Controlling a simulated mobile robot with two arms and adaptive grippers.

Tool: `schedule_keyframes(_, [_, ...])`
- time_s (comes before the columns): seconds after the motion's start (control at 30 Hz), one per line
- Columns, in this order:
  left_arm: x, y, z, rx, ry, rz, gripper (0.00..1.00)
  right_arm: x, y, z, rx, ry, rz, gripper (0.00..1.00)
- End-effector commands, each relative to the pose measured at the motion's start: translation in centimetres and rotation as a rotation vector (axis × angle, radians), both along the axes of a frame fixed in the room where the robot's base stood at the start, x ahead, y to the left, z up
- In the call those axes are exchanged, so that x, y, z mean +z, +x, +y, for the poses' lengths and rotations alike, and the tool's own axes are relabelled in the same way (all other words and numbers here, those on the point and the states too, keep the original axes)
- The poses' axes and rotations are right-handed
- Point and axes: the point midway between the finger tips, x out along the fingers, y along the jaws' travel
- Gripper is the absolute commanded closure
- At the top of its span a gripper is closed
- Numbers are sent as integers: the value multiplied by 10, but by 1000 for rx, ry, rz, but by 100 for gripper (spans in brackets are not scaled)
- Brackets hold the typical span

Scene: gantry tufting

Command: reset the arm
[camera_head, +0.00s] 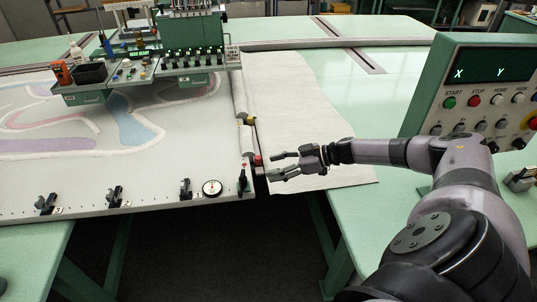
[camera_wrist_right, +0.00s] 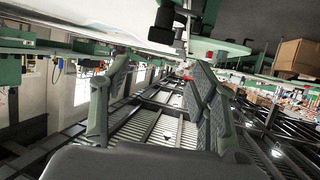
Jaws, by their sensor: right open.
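My right arm comes in from the right in the head view, and its gripper (camera_head: 285,166) is open and empty. It hangs over the white cloth near the front corner of the tufting frame, just right of a red knob (camera_head: 257,160). In the right wrist view, the two fingers of this gripper (camera_wrist_right: 158,100) stand wide apart with nothing between them. My left gripper is in neither view.
A green control panel (camera_head: 490,62) with buttons stands close to my right arm. The tufting frame (camera_head: 150,192) carries clamps and a round dial (camera_head: 212,188) along its front edge. The tufting head (camera_head: 193,35) stands at the back. Open floor (camera_head: 200,250) lies in front.

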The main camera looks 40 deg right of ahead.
Motion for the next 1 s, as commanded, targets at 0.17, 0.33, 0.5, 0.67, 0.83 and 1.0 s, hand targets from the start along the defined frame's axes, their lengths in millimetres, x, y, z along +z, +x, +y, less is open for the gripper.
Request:
schedule_keyframes(0.17, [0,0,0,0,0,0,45,0,0,0,0,0,0,45])
schedule_keyframes(0.33, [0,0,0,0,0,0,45,0,0,0,0,0,0,45])
schedule_keyframes(0.5, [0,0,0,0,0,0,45,0,0,0,-1,0,0,45])
schedule_keyframes(0.67, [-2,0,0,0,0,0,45,-29,10,11,-33,-18,-20,45])
schedule_keyframes(0.83, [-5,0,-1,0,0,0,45,-130,19,38,-184,-100,-37,45])
schedule_keyframes(1.0, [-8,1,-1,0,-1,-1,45,-249,-25,57,-368,-223,74,45])
